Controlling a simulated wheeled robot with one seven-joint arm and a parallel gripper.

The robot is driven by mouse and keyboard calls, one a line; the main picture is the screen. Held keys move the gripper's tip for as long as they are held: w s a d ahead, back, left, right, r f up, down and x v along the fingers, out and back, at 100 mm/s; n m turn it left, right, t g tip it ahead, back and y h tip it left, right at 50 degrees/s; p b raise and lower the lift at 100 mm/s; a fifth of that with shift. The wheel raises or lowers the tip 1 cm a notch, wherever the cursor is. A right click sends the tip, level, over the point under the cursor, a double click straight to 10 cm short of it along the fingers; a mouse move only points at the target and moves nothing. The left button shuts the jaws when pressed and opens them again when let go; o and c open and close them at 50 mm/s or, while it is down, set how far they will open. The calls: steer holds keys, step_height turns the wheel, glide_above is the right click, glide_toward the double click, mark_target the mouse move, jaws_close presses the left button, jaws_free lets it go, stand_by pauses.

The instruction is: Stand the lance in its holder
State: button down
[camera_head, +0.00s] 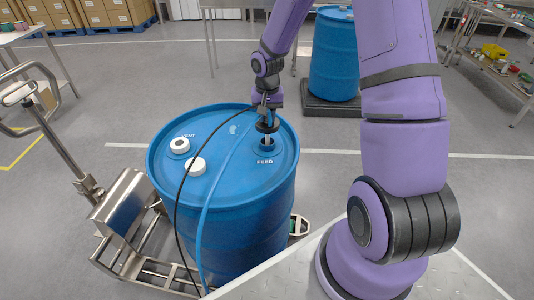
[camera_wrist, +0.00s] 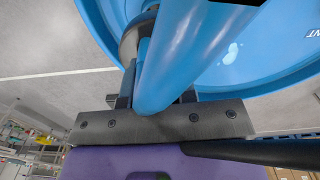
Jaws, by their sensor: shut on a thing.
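The lance (camera_head: 267,126) stands roughly upright at the FEED opening of the blue drum (camera_head: 240,235), with a dark collar and a short bit of metal tube showing above the lid. Its lower part is hidden in the drum. My gripper (camera_head: 268,104) is over the drum's far right side, shut on the lance's upper end. A blue hose (camera_head: 213,185) and a black cable (camera_head: 182,190) run from there across the lid and down its front. In the wrist view the blue hose (camera_wrist: 190,50) covers much of the grip. I cannot make out the lance's holder.
Two white caps (camera_head: 179,146) (camera_head: 195,166) are on the drum lid, one by the VENT label. A steel drum trolley (camera_head: 125,215) stands at left. A second blue drum (camera_head: 335,60) stands behind on a dark platform (camera_head: 330,108). Shelving (camera_head: 500,75) is at right; open floor lies between.

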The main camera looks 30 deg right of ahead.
step_height(320, 180, up, 19)
steer(key=shift+f, duration=0.15)
stand_by(1.5)
step_height(320, 180, up, 8)
steer(key=shift+f, duration=0.25)
stand_by(0.6)
